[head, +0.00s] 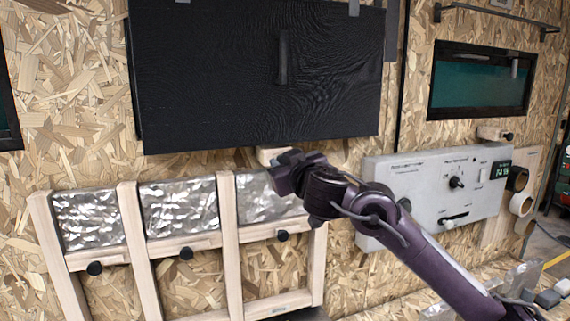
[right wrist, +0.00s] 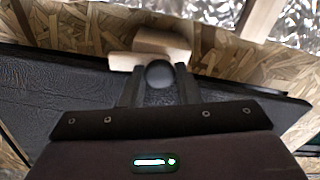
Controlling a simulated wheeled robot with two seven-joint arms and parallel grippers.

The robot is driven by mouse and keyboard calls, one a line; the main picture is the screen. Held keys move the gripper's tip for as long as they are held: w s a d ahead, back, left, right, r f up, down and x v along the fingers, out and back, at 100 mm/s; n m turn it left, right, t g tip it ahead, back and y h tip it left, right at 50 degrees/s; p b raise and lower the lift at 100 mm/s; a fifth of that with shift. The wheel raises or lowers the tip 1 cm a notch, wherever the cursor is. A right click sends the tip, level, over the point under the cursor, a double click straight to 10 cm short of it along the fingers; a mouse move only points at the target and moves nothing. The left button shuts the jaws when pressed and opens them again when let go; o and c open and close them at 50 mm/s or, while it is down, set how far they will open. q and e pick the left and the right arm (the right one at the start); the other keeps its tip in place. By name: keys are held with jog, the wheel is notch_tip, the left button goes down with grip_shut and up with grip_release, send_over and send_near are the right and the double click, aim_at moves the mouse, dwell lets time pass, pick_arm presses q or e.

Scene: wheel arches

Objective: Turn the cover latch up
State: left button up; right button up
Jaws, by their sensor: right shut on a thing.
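The black cover (head: 260,80) hangs on the chipboard wall, its lower edge just above my right gripper (head: 283,172). A pale wooden latch (head: 268,153) shows at that lower edge, partly hidden by the gripper. In the right wrist view, the two fingers of the right gripper (right wrist: 158,88) are shut on the latch's dark round knob (right wrist: 160,73). The wooden latch piece (right wrist: 138,62) lies just beyond the knob, by the edge of the black cover (right wrist: 50,90). Its exact tilt is hard to tell. My left gripper is not in view.
A wooden frame (head: 127,235) with foil panels and several black knobs stands below the cover. A grey control box (head: 430,190) is on the wall to the right, behind my arm. A dark window (head: 482,80) sits above it, with another wooden latch (head: 490,133) below.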

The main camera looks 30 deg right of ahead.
jog(key=n+b, duration=0.1)
jog(key=n, duration=0.7)
jog(key=shift+b, duration=0.35)
jog(key=shift+f+n+b, duration=0.1)
jog(key=shift+n+b, duration=0.7)
jog(key=shift+n, duration=3.4)
jog(key=o, duration=1)
jog(key=shift+s+a, duration=0.1)
